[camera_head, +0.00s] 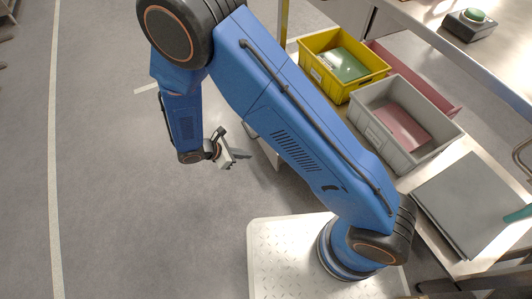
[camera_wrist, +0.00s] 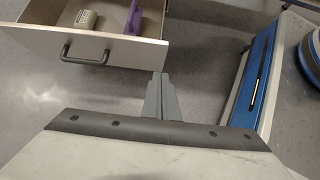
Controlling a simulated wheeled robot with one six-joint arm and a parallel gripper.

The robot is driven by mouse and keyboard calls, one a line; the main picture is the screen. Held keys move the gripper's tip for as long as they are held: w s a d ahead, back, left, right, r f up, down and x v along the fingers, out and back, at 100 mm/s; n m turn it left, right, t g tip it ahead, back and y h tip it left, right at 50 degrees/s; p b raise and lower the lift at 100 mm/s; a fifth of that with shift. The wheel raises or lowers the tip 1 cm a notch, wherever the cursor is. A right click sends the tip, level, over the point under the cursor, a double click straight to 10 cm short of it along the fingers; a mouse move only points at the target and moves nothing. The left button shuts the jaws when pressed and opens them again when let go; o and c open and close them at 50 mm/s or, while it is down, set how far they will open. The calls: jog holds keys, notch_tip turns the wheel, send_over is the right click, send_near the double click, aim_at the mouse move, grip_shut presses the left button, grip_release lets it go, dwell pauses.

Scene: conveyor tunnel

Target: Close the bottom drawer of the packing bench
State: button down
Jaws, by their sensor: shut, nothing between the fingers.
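An open drawer (camera_wrist: 118,50) with a pale front panel and a dark bar handle (camera_wrist: 85,52) is at the upper left of the wrist view. A beige slotted item (camera_wrist: 86,20) and a purple item (camera_wrist: 133,18) lie inside it. In the head view only part of the drawer front (camera_head: 270,153) shows past my arm. My gripper (camera_wrist: 160,78) is shut and empty, below and right of the handle in the wrist view, with its tips apart from the front panel. In the head view my gripper (camera_head: 243,154) hangs over the floor beside the drawer.
A yellow crate (camera_head: 314,66) and a grey crate (camera_head: 370,125) stand at the right, near a red-pink panel (camera_head: 415,78). The bench top (camera_head: 445,38) carries a box with a green button (camera_head: 472,18). Open grey floor (camera_head: 110,190) lies to the left.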

aim_at(276, 154)
jog(key=shift+w+d+r+x, duration=0.15)
jog(key=shift+d+r+x, duration=0.15)
jog(key=shift+x, duration=1.8)
jog(key=shift+w+d+r+x, duration=0.1)
jog(key=shift+d+r+x, duration=0.25)
jog(key=shift+x, duration=1.8)
jog(key=shift+w+d+r+x, duration=0.2)
jog(key=shift+r+x, duration=0.1)
jog(key=shift+x, duration=1.8)
